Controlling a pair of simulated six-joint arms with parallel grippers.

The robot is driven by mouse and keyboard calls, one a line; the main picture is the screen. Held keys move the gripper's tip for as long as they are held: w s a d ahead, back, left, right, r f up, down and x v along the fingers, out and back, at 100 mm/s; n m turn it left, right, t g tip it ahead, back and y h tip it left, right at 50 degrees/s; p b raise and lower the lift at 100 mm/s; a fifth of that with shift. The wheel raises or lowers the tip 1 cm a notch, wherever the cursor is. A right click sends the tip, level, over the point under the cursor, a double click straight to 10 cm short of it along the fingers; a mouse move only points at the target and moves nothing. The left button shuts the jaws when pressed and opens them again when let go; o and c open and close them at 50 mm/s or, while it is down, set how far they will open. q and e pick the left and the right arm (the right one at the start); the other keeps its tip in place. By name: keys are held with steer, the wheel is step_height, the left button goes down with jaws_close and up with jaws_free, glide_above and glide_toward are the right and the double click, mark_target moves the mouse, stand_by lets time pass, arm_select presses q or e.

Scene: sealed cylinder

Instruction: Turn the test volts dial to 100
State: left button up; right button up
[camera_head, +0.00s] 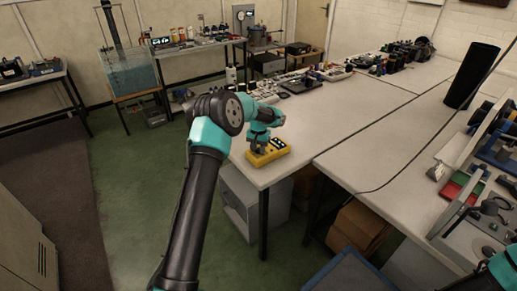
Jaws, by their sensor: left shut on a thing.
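A small yellow tester box (266,156) lies on the near left corner of the white bench, with dark and pale patches on its top face. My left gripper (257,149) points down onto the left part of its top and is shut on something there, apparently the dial. The gripper and arm hide the dial, so its marks and setting cannot be read. Only a bit of my right arm shows at the lower right edge; its gripper is out of view.
The white bench (375,128) is clear right of the tester. A black cylinder (472,76) stands at the far right, a dark cable runs across the bench, and equipment with red and green trays (459,190) sits at right. Boxes are under the bench.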

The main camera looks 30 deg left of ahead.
arm_select(q)
steer(key=shift+n, duration=0.3)
steer(key=o, duration=0.9)
steer(key=shift+o, duration=0.2)
step_height(320, 180, up, 17)
steer(key=shift+r, duration=0.2)
steer(key=shift+f, duration=0.1)
stand_by(0.4)
